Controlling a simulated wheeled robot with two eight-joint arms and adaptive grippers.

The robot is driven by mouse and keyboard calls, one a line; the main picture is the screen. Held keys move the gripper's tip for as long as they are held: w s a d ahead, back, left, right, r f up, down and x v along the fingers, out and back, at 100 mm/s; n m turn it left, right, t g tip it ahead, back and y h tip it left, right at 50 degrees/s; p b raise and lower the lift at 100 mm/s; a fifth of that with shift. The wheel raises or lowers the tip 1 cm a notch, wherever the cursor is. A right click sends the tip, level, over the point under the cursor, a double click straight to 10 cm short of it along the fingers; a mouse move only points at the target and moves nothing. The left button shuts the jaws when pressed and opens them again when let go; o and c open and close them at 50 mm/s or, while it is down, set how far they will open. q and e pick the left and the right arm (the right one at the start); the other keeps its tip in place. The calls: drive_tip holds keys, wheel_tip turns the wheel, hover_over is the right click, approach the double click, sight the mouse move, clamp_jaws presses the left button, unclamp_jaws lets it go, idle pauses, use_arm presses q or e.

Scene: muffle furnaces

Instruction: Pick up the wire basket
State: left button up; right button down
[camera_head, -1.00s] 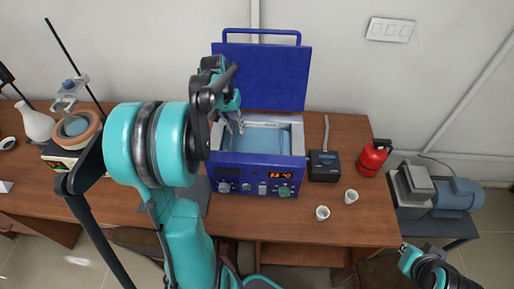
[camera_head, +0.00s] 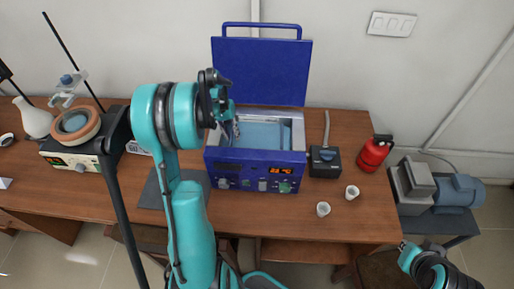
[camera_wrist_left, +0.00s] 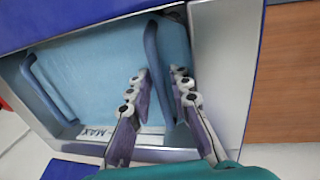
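The wire basket sits inside the blue water bath (camera_head: 256,168). In the left wrist view its blue-grey near handle (camera_wrist_left: 154,62) and far handle (camera_wrist_left: 48,88) rise at opposite ends of the light-blue water. My left gripper (camera_head: 232,132) is over the left end of the bath in the head view. In the left wrist view my left gripper (camera_wrist_left: 162,92) is open, with the near handle running between its two fingers. I cannot tell whether the fingers touch it. My right gripper (camera_head: 404,247) is at the lower right, away from the basket; its fingers are too small to read.
The bath's raised blue lid (camera_head: 262,72) stands behind it. A black box (camera_head: 325,162), two white cups (camera_head: 323,209) (camera_head: 352,192) and a red canister (camera_head: 374,153) are to the right. A stand with a brown-ringed bowl (camera_head: 75,124) is at the left.

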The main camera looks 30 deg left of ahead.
use_arm(q)
clamp_jaws()
drive_tip(key=shift+r, duration=0.1)
